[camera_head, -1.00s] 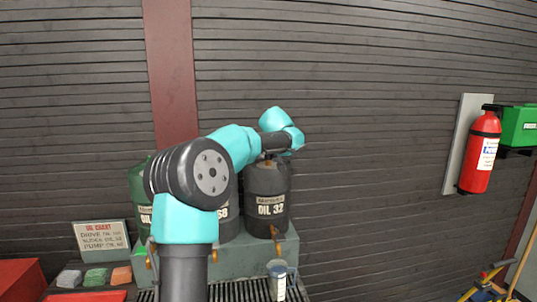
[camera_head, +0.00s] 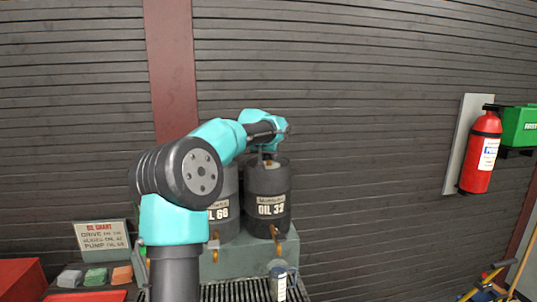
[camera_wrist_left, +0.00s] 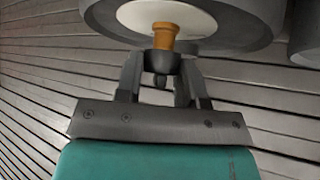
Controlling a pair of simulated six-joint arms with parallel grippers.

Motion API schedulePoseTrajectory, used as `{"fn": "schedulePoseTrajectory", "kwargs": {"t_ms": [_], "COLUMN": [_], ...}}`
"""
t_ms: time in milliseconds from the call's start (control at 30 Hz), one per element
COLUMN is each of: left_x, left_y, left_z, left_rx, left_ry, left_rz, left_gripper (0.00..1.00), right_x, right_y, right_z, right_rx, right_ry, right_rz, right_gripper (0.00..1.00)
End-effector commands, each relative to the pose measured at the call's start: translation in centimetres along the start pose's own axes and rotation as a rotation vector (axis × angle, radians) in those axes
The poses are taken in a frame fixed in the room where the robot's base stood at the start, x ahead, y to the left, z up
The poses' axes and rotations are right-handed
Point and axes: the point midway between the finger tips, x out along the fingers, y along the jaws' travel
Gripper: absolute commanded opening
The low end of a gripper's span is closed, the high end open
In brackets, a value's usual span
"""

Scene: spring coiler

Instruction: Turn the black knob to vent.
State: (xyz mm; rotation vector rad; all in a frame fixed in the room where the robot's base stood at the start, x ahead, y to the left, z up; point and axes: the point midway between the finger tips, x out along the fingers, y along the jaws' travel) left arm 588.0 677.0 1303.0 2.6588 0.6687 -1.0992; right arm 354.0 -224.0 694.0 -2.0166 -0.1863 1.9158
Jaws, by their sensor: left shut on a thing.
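The black knob (camera_wrist_left: 160,62) sits on a brass stem (camera_wrist_left: 165,37) on top of the drum whose label reads OIL 32 or OIL 33 (camera_head: 268,190). In the left wrist view the drum top, with a pale disc around the stem, hangs at the upper edge. My left gripper (camera_wrist_left: 160,72) has its two fingers shut on the knob, one on each side. In the head view my left gripper (camera_head: 267,153) is small and dark above that drum, and the knob is too small to make out. My right gripper is not in view.
A second oil drum (camera_head: 224,205) stands close on the left, partly behind my arm. Both drums stand on a grey-green stand with brass taps (camera_head: 277,240). A small container (camera_head: 278,280) stands on the grate in front. The oil chart (camera_head: 102,240) is at left.

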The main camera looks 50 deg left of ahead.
Motion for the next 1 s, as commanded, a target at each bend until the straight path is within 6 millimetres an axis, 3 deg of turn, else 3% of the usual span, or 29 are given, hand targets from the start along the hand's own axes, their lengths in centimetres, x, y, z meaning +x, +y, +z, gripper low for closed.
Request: {"fn": "schedulePoseTrajectory", "kwargs": {"t_ms": [500,1000], "left_x": [0.04,0.05], "left_y": [-0.16,-0.17], "left_z": [-0.01,0.03], "left_rx": [0.176,0.203], "left_ry": [-0.001,-0.002], "left_rz": [0.177,0.201], "left_gripper": [0.12,0.12], "right_x": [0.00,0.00], "right_y": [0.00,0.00], "right_z": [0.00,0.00], "right_rx": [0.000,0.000], "right_ry": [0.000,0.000], "right_rz": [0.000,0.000], "right_gripper": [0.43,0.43]}}
